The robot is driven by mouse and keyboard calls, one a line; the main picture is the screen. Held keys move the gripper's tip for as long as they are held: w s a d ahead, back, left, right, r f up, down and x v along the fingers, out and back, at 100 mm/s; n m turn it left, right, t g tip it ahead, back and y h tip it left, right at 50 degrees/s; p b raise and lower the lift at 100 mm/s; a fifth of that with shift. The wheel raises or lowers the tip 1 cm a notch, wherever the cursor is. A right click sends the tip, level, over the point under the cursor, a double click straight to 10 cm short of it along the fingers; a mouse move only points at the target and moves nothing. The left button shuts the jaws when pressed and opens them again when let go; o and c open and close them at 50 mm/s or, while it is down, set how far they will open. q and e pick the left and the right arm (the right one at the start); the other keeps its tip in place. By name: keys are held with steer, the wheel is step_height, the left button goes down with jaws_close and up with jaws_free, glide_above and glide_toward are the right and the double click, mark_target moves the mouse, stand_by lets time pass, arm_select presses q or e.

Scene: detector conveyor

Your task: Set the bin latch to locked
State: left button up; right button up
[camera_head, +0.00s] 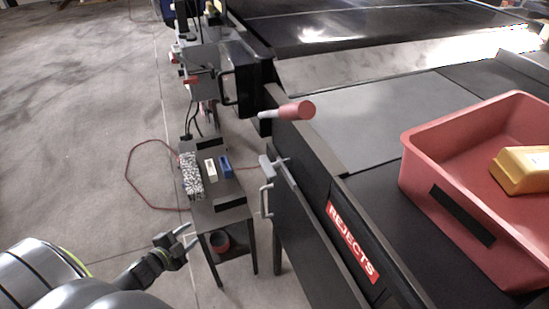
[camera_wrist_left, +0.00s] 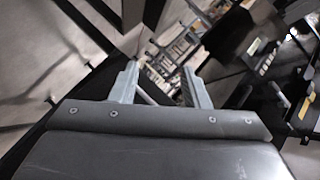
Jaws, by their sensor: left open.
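The dark reject bin front with a red REJECTS label (camera_head: 352,243) runs along the right side of the head view. A small grey latch (camera_head: 272,168) sits at its upper edge, above a pale pull handle (camera_head: 266,200). I cannot tell from this view whether the latch is locked. My left gripper (camera_head: 188,237) is low at the left, open and empty, apart from the latch and well short of it. Its two grey fingers also show spread in the left wrist view (camera_wrist_left: 161,88), with nothing between them. My right gripper is not in view.
A red-knobbed lever (camera_head: 295,110) sticks out above the latch. A small dark stand (camera_head: 232,217) holding boxes is between my gripper and the bin. A red tray (camera_head: 415,165) with a yellow object (camera_head: 524,170) sits on top. Open floor lies left; a red cable (camera_head: 132,160) crosses it.

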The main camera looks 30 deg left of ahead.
arm_select(q)
steer(key=w+d+r+m+t+h+p, duration=0.1)
steer(key=r+m+h, duration=0.1)
steer(key=r, duration=0.3)
steer(key=w+d+r+m+h, duration=0.1)
steer(key=w+r+m, duration=0.15)
steer(key=r, duration=0.25)
steer(key=w+d+r+m+t+h+p, duration=0.1)
steer(key=d+r+m+h, duration=0.1)
steer(key=r, duration=0.3)
steer(key=m+g+h+p, duration=0.1)
steer(key=m+g+h, duration=0.1)
steer(key=m+h, duration=0.6)
glide_toward(275, 163)
steer(key=shift+m+y, duration=0.45)
steer(key=shift+y, duration=0.05)
steer(key=p+x, duration=0.5)
steer(key=x, duration=0.3)
steer(key=shift+w+d, duration=0.15)
steer(key=shift+d, duration=0.25)
steer(key=shift+w+d+f, duration=0.15)
steer(key=shift+w+d, duration=0.25)
steer(key=shift+w, duration=0.05)
jaws_close()
